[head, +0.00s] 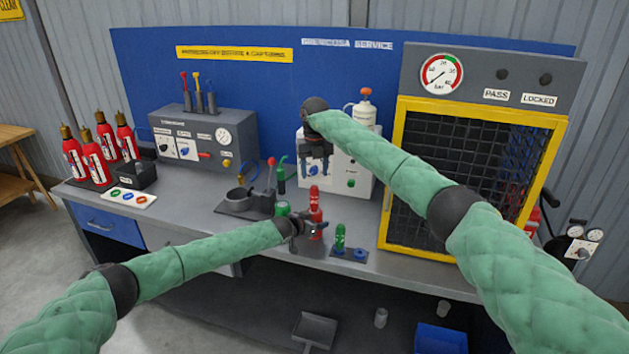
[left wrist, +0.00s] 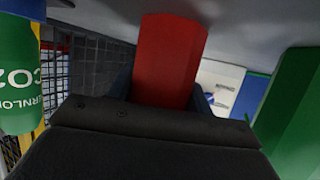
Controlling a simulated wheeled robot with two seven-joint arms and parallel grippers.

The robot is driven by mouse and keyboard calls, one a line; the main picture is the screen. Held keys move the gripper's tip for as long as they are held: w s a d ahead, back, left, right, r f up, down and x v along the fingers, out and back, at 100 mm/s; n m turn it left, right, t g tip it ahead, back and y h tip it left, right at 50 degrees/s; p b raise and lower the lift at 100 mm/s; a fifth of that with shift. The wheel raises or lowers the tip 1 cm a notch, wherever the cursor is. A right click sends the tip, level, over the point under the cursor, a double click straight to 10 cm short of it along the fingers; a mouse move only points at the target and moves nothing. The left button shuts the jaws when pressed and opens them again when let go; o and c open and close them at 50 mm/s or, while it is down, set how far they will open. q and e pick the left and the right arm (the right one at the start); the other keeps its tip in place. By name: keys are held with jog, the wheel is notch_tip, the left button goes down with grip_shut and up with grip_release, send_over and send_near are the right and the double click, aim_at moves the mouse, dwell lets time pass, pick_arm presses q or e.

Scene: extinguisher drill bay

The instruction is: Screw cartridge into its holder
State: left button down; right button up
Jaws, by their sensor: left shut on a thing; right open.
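My left gripper (head: 313,229) is low over the bench's front and shut on a red part (head: 316,206). The left wrist view shows this red part (left wrist: 170,60) upright between the fingers; its lower end is hidden. A green cartridge (head: 340,236) stands upright in a small dark rack (head: 350,254), just right of the left gripper. It also shows with "CO2" lettering in the left wrist view (left wrist: 18,75). My right gripper (head: 315,160) is open and empty, higher up, in front of a white box. I cannot tell which fixture is the cartridge's holder.
A green cup-like piece (head: 282,208) and a dark fixture (head: 245,200) with a red-knobbed lever stand left of the left gripper. A yellow-framed cage (head: 385,215) stands to the right. Several red extinguishers (head: 92,155) are at the far left. The bench edge is close in front.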

jog(key=shift+r, duration=0.3)
pick_arm(q)
jog(key=c, duration=0.5)
grip_release()
jog(key=shift+s+a+b, duration=0.3)
jog(key=shift+s+a, duration=0.05)
pick_arm(e)
jog(key=shift+f, duration=0.3)
pick_arm(q)
jog(key=b+v, duration=0.2)
jog(key=v, duration=0.3)
jog(key=shift+a, duration=0.1)
pick_arm(e)
notch_tip(320, 180, down, 2)
pick_arm(q)
jog(key=shift+v, duration=0.85)
pick_arm(e)
jog(key=shift+f, duration=0.15)
pick_arm(q)
jog(key=shift+r, duration=0.15)
